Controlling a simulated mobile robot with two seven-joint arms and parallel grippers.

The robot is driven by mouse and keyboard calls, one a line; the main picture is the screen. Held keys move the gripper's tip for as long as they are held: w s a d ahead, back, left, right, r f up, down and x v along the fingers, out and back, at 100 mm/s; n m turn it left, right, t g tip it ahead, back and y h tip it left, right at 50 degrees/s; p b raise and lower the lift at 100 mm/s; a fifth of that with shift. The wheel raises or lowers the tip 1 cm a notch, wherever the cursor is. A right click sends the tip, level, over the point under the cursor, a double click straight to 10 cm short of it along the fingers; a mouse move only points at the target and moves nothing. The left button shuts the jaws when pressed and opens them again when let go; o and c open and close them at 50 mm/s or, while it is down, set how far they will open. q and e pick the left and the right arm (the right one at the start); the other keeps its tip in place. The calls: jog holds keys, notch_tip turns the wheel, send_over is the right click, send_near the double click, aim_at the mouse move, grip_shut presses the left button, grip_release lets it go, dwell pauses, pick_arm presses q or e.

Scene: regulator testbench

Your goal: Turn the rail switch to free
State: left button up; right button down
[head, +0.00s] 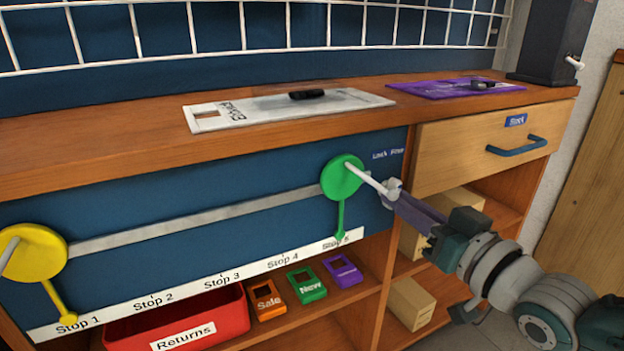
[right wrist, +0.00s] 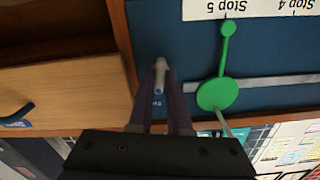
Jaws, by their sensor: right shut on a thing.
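The rail switch (head: 393,185) is a small pale lever on the blue panel, just below the "Lock" and "Free" labels (head: 388,154). In the right wrist view the switch (right wrist: 160,72) lies between my fingertips, with part of a blue label showing behind it. My right gripper (head: 396,194) is shut on the switch, its fingers reaching in from the lower right. I cannot tell which label the lever points at. The green disc slider (head: 342,177) sits on the rail (head: 200,218) above Stop 5, just left of the switch. My left gripper is not in view.
A yellow disc slider (head: 36,251) stands at Stop 1. The green slider's white peg (head: 366,178) sticks out close to my right fingers. A drawer (head: 480,150) with a blue handle is to the right. Below are a red Returns bin (head: 190,320) and small coloured holders (head: 306,285).

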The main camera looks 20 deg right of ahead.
jog(key=shift+m, duration=3.4)
jog(key=c, duration=0.9)
grip_release()
jog(key=shift+o, duration=0.2)
